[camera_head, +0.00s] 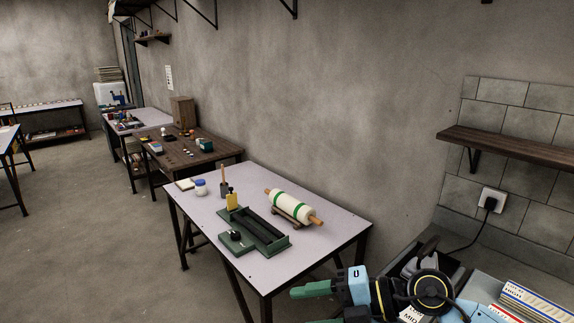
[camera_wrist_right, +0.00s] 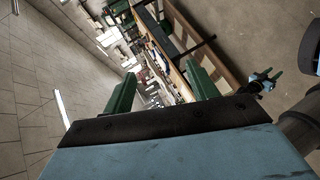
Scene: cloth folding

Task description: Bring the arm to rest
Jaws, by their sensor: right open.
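My right arm comes in at the bottom right of the head view. Its gripper (camera_head: 304,306) has green fingers and a light-blue body, and points left near the front-right corner of the pale table (camera_head: 335,231). In the right wrist view the two green fingers (camera_wrist_right: 162,68) stand wide apart with nothing between them. The gripper is open and empty. The lower finger is cut off by the bottom edge of the head view. My left gripper does not show in the head view. No loose cloth can be made out.
A wooden table (camera_head: 217,155) stands behind. A wall shelf (camera_head: 520,150) and socket (camera_head: 489,200) are at right.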

